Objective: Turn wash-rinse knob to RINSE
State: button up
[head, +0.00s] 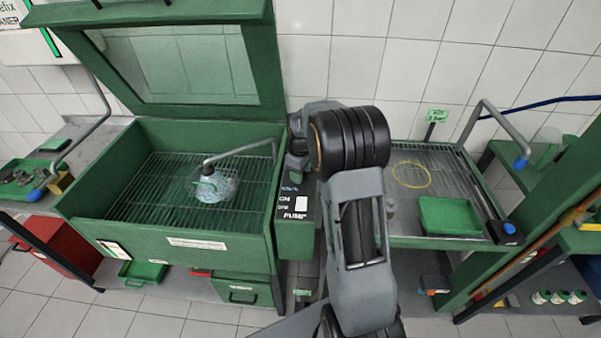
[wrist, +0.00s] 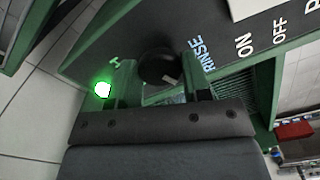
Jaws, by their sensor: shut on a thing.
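The wash-rinse knob (wrist: 158,62) is a round black knob on the dark control panel (wrist: 220,50) in the wrist view. A pale mark shows at its lower right edge. The word RINSE stands to its right, and a letter H, the end of a mostly hidden word, stands to its left. My gripper (wrist: 163,80) is shut on the knob, one finger on each side. In the head view my gripper (head: 297,150) is at the upper part of the panel on the right side of the green parts washer (head: 190,243), and the knob is hidden there.
A lit green lamp (wrist: 102,89) is left of my gripper. ON and OFF labels lie further right on the panel. The washer lid (head: 265,60) stands open, with a bent spout (head: 240,150) over the grid. A bench with a green tray (head: 450,215) is on the right.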

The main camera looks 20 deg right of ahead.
jog(key=o, duration=0.9)
jog(key=shift+o, duration=0.2)
jog(key=shift+r, duration=0.1)
notch_tip(320, 180, up, 14)
jog(key=shift+b, duration=0.45)
jog(key=shift+f, duration=0.2)
